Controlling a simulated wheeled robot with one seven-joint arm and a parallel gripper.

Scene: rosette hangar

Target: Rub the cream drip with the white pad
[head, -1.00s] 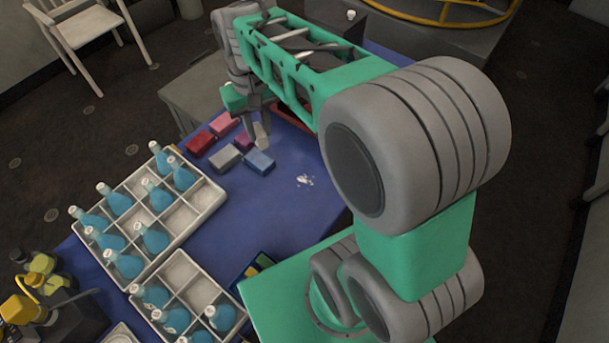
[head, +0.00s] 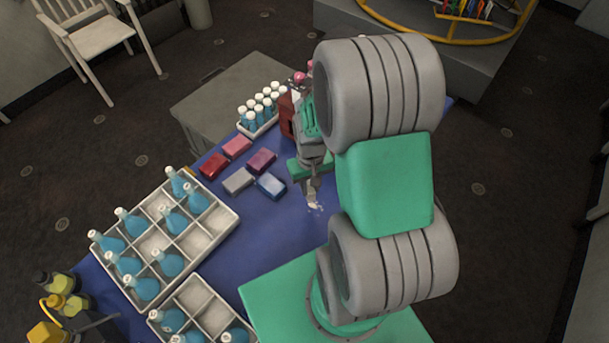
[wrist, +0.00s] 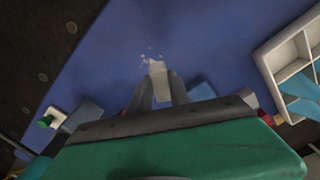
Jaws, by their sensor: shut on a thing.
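The cream drip (head: 316,207) is a small pale splatter on the blue table top (head: 275,222). In the wrist view the drip (wrist: 149,59) lies just past the tip of the white pad (wrist: 158,72). My gripper (head: 313,189) points down at the drip and is partly hidden by my arm in the head view. In the wrist view my gripper (wrist: 160,92) is shut on the pad, which sticks out between the two grey fingers. I cannot tell whether the pad touches the table or the drip's edge.
Red (head: 212,165), pink (head: 237,147), purple (head: 262,161), grey (head: 238,181) and blue (head: 271,186) blocks lie left of my gripper. A divided crate (head: 130,279) of blue flasks stands further left. A rack (head: 259,130) of white-capped bottles stands behind. The table in front of the drip is clear.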

